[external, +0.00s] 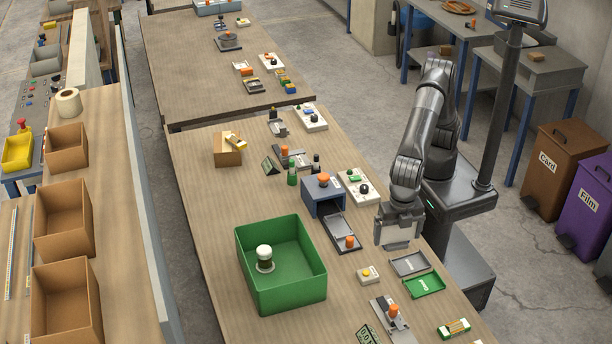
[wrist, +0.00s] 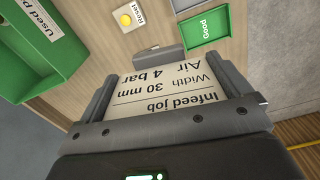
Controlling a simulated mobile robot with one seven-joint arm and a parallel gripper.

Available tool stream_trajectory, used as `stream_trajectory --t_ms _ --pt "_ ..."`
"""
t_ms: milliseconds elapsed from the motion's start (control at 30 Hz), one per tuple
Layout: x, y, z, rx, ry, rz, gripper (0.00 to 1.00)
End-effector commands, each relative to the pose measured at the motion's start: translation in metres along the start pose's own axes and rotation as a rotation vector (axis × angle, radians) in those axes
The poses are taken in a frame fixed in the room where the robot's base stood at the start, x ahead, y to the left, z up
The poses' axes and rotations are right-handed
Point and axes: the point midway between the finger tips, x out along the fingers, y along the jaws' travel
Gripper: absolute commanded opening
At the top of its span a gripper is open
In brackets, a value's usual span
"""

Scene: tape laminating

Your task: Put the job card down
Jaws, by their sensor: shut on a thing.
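The job card (wrist: 170,88) is a pale card with printed lines reading "Infeed Job", "Width 30 mm" and "Air 4 bar". In the wrist view it lies between the two fingers of my gripper (wrist: 168,90), which is shut on it. In the external view my gripper (external: 398,236) is at the right side of the wooden table (external: 215,215), near its edge. The card is hard to make out there, and I cannot tell whether it touches the table.
A green "Good" tray (external: 425,285) and a grey tray (external: 411,264) lie close in front of my gripper. A Reset button box (external: 369,275) is nearby. A green bin (external: 281,283) holding a white-topped item stands left. An orange-knobbed device (external: 343,234) sits beside my gripper.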

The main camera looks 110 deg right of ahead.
Motion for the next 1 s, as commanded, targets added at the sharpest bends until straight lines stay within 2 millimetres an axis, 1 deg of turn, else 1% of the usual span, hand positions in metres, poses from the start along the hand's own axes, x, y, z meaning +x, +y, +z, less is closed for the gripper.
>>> stream_trajectory --t_ms 33,100,267,300,433,500,667,767,1000 --pt "0.000 -0.013 -0.008 -0.036 0.000 0.000 0.73" --pt "0.000 -0.026 -0.017 -0.077 0.000 0.000 0.73" --pt "0.000 -0.051 -0.030 -0.150 0.001 0.001 0.73" --pt "0.009 -0.049 -0.029 -0.145 -0.003 0.000 0.73" --pt "0.027 -0.048 -0.028 -0.143 -0.002 0.000 0.73" --pt "0.039 -0.048 -0.028 -0.143 -0.003 0.000 0.73" --pt "0.053 -0.052 -0.034 -0.144 -0.001 0.001 0.73" --pt "0.065 -0.061 -0.048 -0.146 -0.002 0.000 0.73" --pt "0.098 -0.092 -0.094 -0.145 -0.001 0.000 0.73"
